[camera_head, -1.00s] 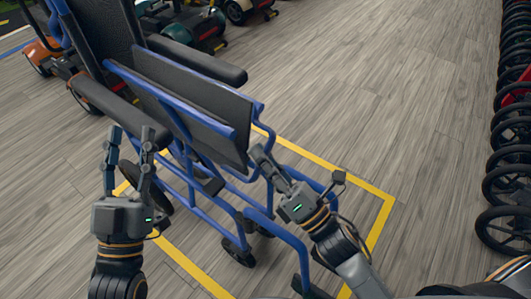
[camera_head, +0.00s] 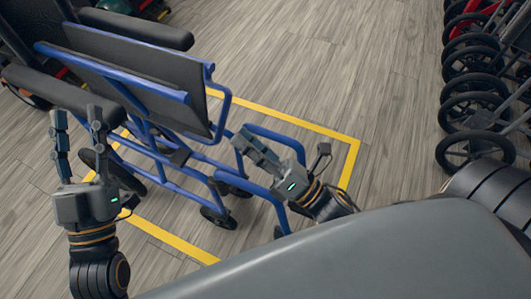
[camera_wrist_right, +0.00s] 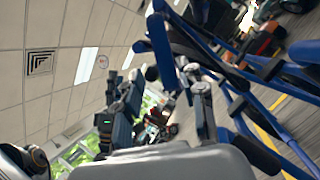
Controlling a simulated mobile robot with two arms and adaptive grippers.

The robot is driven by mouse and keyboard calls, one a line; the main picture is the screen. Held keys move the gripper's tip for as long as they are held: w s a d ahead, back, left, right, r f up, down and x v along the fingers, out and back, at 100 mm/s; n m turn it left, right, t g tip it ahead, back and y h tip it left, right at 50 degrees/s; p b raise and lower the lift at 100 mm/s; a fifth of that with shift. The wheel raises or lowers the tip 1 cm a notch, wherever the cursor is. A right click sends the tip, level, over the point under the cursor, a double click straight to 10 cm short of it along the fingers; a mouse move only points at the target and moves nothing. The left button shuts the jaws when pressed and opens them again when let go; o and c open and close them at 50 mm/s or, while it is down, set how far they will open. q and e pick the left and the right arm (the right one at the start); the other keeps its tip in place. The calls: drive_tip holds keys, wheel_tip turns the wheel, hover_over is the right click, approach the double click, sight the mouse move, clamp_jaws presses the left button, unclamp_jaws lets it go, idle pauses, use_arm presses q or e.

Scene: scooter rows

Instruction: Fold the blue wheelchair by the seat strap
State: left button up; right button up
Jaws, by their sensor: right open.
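The blue wheelchair (camera_head: 170,95) stands at the left of the head view, with a blue tube frame, black armrests and a black seat panel (camera_head: 130,64) between blue side rails. I cannot make out a separate seat strap. My left gripper (camera_head: 77,116) is open, fingers up, by the front of the near armrest, with nothing seen between its fingers. My right gripper (camera_head: 282,143) is open at the chair's front right; one finger is close to the front frame, and contact is unclear. In the right wrist view, blue tubes (camera_wrist_right: 262,105) fill the right side.
A yellow floor outline (camera_head: 315,128) surrounds the chair's lower part. A row of black-wheeled items (camera_head: 475,105) stands at the right. Scooters are partly visible at the top left. Wooden floor (camera_head: 360,70) between chair and row is clear.

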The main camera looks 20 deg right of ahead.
drive_tip(key=v, duration=0.5)
drive_tip(key=shift+s, duration=0.2)
idle(0.3)
